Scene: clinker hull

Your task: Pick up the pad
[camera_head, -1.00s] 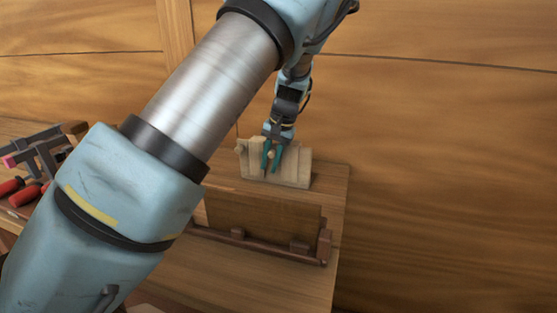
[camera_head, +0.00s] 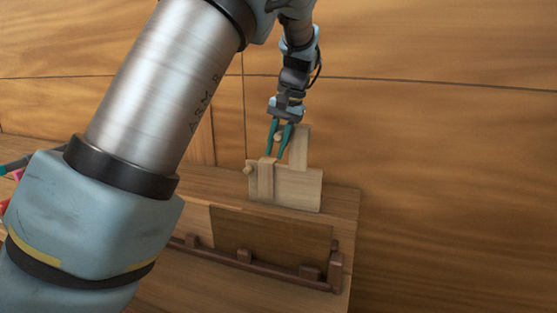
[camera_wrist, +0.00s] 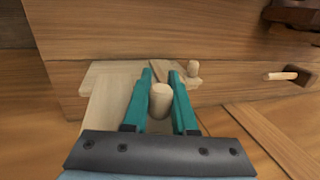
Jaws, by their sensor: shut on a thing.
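A pale wooden piece that I take for the pad (camera_head: 300,148) stands upright behind a wider pale wooden board (camera_head: 298,190), its lower part hidden by the board. My gripper (camera_head: 280,140) points down at the pad's left side, its teal fingers on either side of a rounded pale knob (camera_head: 279,137). In the wrist view the knob (camera_wrist: 160,100) sits between the fingers (camera_wrist: 160,85), and a pale flat wooden surface (camera_wrist: 105,105) shows to the left. How the knob joins the pad is not clear.
A second knob (camera_head: 249,169) sticks out at the board's left end. A dark brown panel (camera_head: 270,232) in a brown rack (camera_head: 250,261) stands nearer on the wooden bench (camera_head: 344,205). A plank wall (camera_head: 440,170) rises behind and to the right.

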